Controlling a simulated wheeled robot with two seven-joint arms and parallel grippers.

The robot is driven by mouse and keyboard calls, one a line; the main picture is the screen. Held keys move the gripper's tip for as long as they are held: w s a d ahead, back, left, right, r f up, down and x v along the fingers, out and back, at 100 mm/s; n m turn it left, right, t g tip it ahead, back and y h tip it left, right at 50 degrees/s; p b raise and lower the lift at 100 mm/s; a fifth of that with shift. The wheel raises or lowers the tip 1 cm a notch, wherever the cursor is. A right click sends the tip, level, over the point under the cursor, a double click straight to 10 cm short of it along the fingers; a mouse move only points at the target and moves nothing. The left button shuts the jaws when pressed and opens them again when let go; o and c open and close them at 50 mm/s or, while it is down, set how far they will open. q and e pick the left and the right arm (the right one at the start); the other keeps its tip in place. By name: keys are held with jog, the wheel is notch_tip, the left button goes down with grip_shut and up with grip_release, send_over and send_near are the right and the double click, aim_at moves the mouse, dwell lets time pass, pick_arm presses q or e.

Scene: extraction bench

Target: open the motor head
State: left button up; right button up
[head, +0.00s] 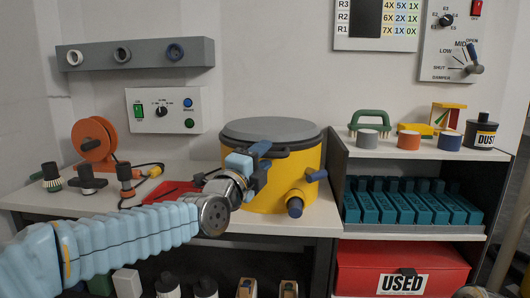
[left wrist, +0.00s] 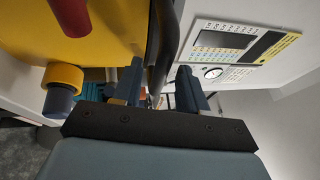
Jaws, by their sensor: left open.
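The motor head appears to be the round dark-grey top (head: 270,128) on the yellow drum (head: 285,188) on the bench. It sits level on the drum. My left gripper (head: 262,163) is at the drum's left front, just below the top's edge. In the left wrist view my left gripper (left wrist: 160,88) is open, one finger on each side of the dark rim (left wrist: 163,45). I cannot tell whether the fingers touch it. A dark-red handle-like part (left wrist: 70,14) shows against the yellow drum wall (left wrist: 110,35).
A blue-ended port (head: 295,206) and a blue handle (head: 317,175) stick out from the drum. An orange reel (head: 94,139) and several dark fittings stand at left. A shelf (head: 415,152) with teal blocks and a red USED box (head: 400,270) is at right.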

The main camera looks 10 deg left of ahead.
pick_arm(q)
jog(key=shift+x, duration=0.8)
grip_shut()
